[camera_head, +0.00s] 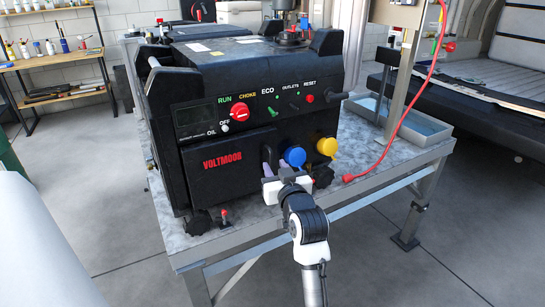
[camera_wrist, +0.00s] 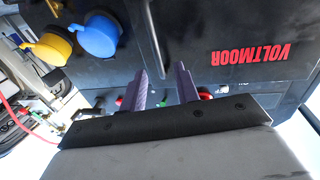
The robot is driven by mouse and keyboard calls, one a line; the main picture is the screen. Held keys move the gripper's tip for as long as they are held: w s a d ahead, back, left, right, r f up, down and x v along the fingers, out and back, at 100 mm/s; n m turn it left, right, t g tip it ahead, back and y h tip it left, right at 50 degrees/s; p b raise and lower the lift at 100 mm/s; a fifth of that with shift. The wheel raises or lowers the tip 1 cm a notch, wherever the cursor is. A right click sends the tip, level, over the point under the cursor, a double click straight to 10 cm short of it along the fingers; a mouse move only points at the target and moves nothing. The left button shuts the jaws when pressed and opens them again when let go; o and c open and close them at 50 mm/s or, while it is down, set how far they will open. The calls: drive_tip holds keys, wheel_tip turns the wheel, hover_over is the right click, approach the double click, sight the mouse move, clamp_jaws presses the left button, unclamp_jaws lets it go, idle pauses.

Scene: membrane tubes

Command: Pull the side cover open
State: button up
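The side cover (camera_head: 225,162) is the dark front panel with red VOLTMOOR lettering, low on the black generator (camera_head: 250,70). It looks closed. It also shows in the wrist view (camera_wrist: 225,35), where a narrow upright edge or seam runs beside it. My gripper (camera_head: 270,158) is at the cover's right end, left of the blue cap. In the wrist view my gripper (camera_wrist: 162,72) has its two purple fingers apart, with the seam's lower end between them. Nothing is clearly held, and contact with the cover cannot be told.
A blue cap (camera_head: 294,157) and a yellow cap (camera_head: 327,146) sit just right of my gripper. The generator stands on a metal table (camera_head: 365,160).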

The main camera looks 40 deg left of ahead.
sight(271, 159)
drive_tip(key=shift+p+x, duration=0.3)
drive_tip(key=shift+x, duration=1.45)
clamp_jaws()
